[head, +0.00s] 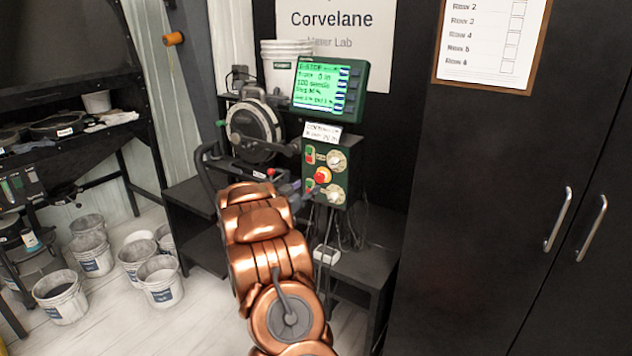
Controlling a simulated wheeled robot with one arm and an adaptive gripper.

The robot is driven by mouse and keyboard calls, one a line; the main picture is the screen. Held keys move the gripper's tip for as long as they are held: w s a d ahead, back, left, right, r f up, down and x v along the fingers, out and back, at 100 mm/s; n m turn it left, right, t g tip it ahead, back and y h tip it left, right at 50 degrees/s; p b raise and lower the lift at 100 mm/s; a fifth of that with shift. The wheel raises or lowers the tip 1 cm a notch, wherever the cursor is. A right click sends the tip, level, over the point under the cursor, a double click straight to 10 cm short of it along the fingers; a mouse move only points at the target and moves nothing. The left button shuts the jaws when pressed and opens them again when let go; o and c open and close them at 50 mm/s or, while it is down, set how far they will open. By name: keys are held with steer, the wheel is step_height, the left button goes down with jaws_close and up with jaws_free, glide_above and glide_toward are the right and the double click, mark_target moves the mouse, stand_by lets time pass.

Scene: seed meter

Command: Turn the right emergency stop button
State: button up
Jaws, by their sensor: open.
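A green control box (340,160) stands at the middle of the head view, under a monitor with a lit green screen. A red emergency stop button (322,175) sits on its front, on a yellow base. Round silver knobs (337,160) are to its right, above and below. Another small red part (270,172) shows to the left, below the seed meter; I cannot tell what it is. My copper arm reaches up from the bottom. My gripper (300,190) is open, small and partly hidden by the arm, just left of and below the red button. I see no contact.
The round seed meter (254,130) stands left of the box on a dark bench (215,240). Cables hang below the box. A monitor (328,88) is above. A dark cabinet (480,200) fills the right. White buckets (160,280) stand on the floor at left.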

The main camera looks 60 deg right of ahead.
mark_target(318, 179)
steer(key=shift+w+d+p, duration=0.15)
steer(key=shift+d+p, duration=0.6)
steer(key=shift+d, duration=2.6)
steer(key=shift+f, duration=0.1)
steer(key=c, duration=1.1)
